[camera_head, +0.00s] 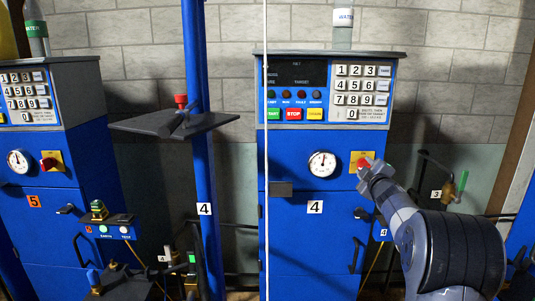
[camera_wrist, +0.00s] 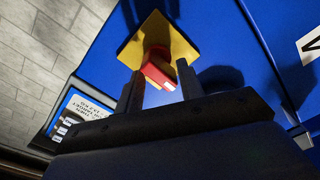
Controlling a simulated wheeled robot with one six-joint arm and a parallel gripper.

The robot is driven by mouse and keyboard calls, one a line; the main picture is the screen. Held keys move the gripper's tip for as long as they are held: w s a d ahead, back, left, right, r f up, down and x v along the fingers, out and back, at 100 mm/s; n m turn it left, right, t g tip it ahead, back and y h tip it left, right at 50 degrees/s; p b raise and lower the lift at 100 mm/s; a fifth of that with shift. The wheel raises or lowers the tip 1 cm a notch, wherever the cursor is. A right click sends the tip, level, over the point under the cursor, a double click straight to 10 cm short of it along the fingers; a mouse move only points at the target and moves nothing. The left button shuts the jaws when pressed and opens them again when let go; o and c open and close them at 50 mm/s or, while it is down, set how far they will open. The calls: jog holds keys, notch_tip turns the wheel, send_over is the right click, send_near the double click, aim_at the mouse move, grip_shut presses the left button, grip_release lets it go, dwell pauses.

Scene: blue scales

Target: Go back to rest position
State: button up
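My gripper (camera_head: 368,174) is at the blue cabinet marked 4, right in front of a red rotary knob (camera_head: 364,161) on a yellow plate (camera_head: 355,156). In the wrist view my gripper's two dark fingers (camera_wrist: 159,80) stand apart. The red knob (camera_wrist: 157,70) shows between and just beyond their tips, with the yellow plate (camera_wrist: 130,52) behind it. I see no clear grip on the knob; whether a finger touches it I cannot tell. My arm reaches in from the lower right.
A keypad panel (camera_head: 330,90) and a dial gauge (camera_head: 322,164) are close to my gripper. A valve with a green handle (camera_head: 456,186) is at the right. A blue post (camera_head: 200,150) with a dark platform (camera_head: 165,123) stands left; another cabinet (camera_head: 45,220) is beyond.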

jog(key=m+p, duration=0.1)
jog(key=m, duration=0.2)
jog(key=shift+r+p, duration=0.15)
jog(key=shift+p, duration=0.15)
